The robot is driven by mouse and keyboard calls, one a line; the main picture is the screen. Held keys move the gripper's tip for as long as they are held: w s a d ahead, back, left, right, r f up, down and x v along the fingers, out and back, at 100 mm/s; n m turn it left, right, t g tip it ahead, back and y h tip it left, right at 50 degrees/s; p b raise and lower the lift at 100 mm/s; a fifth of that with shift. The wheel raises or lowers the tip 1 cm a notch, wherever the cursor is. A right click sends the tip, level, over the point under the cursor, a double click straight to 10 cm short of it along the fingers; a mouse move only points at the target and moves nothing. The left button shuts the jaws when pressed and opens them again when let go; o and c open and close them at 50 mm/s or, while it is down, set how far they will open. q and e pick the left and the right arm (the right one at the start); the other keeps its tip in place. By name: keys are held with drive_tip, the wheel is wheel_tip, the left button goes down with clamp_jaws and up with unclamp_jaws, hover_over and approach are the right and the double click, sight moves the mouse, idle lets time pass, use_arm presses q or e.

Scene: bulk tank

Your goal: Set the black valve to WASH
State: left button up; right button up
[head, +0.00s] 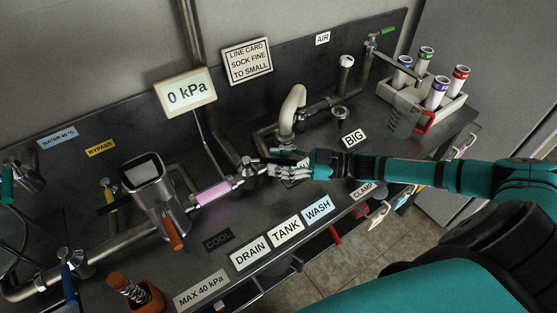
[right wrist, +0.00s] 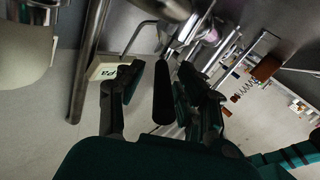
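The black valve (head: 249,168) sits at the right end of the pink-lit tube in the head view. Its handle is mostly hidden there by my right gripper (head: 290,163). In the right wrist view the black handle (right wrist: 163,96) lies between the two fingers of the right gripper (right wrist: 158,85), with a visible gap to the left finger. The gripper is open around it; contact with the right finger is unclear. The WASH label (head: 318,208) is at the bench front, right of the TANK label (head: 285,232) and DRAIN label (head: 250,252). My left gripper is out of view.
A curved pale pipe (head: 292,108) rises just behind my right gripper. A gauge sign (head: 186,93) reads 0 kPa. A rack of capped tubes (head: 433,103) is at back right. The bench front near the labels is clear.

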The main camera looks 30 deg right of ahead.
drive_tip(key=shift+r, duration=0.25)
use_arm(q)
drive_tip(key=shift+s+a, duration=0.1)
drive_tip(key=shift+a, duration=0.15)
use_arm(e)
wheel_tip(320, 180, up, 10)
drive_tip(key=shift+f, duration=0.2)
idle(0.4)
